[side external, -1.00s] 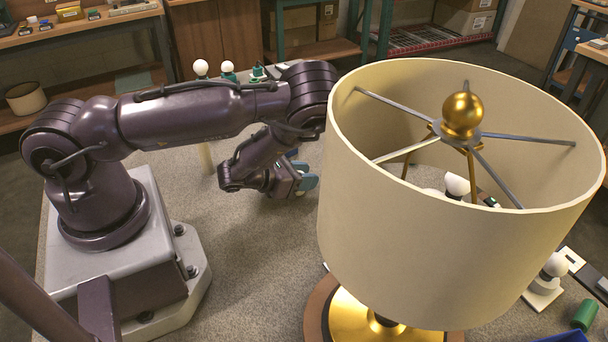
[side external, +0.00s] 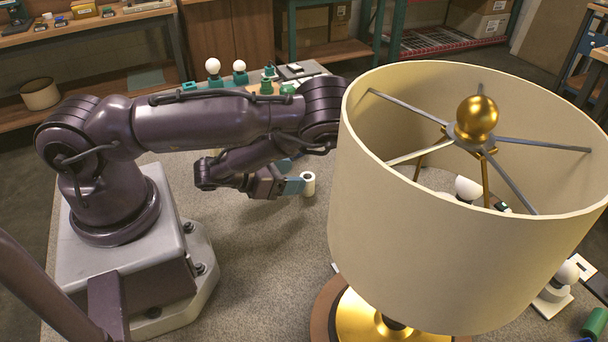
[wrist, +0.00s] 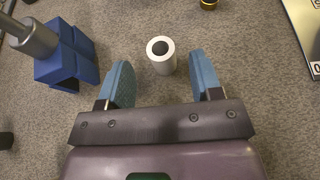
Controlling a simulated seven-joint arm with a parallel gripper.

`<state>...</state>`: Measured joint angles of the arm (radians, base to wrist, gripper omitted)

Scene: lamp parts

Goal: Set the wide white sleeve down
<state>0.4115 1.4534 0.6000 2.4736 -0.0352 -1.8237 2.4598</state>
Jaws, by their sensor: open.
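The wide white sleeve (wrist: 162,58) stands upright on the grey speckled surface, a short white cylinder with a dark round opening on top. It also shows in the side external view (side external: 308,184), just past the fingertips. My gripper (wrist: 160,78) is open, its two blue fingers apart. In the side external view my gripper (side external: 293,182) is low over the table, left of the lamp.
A large cream lampshade (side external: 440,220) on a gold base blocks much of the right side. Blue blocks (wrist: 68,55) with a metal cylinder lie left of my gripper in the wrist view. White bulbs on green holders (side external: 213,72) stand at the back.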

